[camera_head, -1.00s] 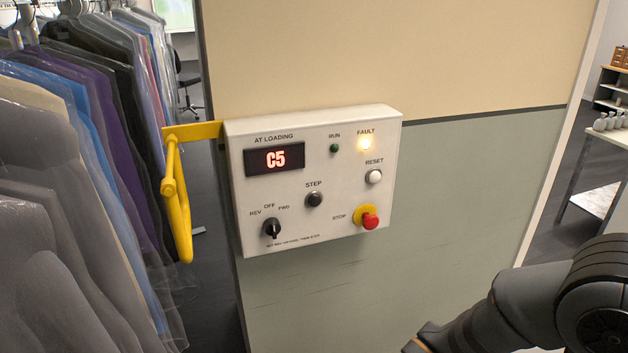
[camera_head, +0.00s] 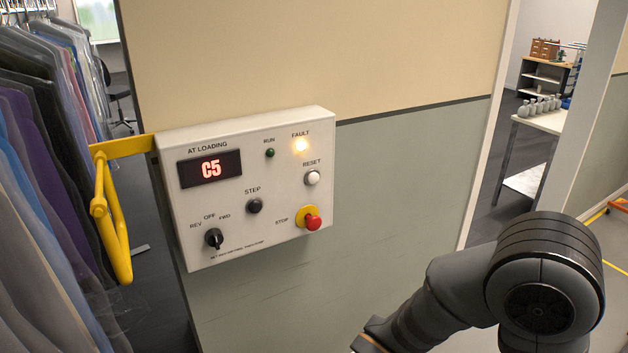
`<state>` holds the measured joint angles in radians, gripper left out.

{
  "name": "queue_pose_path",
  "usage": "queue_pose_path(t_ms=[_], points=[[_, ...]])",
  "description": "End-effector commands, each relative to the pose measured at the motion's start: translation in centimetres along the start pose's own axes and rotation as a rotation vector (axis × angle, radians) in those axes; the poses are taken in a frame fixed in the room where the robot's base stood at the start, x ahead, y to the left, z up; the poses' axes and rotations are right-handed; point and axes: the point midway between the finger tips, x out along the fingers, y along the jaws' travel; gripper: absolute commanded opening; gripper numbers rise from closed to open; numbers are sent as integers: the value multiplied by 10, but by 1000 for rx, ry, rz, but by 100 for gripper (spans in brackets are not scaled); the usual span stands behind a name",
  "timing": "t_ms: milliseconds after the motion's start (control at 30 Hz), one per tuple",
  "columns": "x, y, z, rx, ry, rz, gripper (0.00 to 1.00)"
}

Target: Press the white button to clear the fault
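The control panel (camera_head: 262,222) is a pale box on the wall. Its white RESET button (camera_head: 312,178) is on the right side, below the lit yellow FAULT lamp (camera_head: 300,145) and above the red STOP button (camera_head: 313,222) on its yellow base. The display (camera_head: 210,168) reads C5 in red. The RUN lamp (camera_head: 270,153) is dark green and looks unlit. My arm is at the lower right, apart from the panel, and my gripper is outside the picture.
A black STEP button (camera_head: 255,206) and a rotary switch (camera_head: 213,238) share the panel. A yellow bracket (camera_head: 120,225) sticks out at the panel's left, beside bagged garments (camera_head: 40,150). Bare wall (camera_head: 400,170) lies right of the panel. A table (camera_head: 545,121) with bottles stands beyond the opening.

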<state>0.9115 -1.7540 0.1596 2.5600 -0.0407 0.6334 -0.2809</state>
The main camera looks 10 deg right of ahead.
Motion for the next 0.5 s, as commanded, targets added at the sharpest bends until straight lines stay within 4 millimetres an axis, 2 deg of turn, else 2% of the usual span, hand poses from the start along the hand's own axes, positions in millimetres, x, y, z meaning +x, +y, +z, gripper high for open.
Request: queue_pose_path(t_ms=[500], points=[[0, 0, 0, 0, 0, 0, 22]])
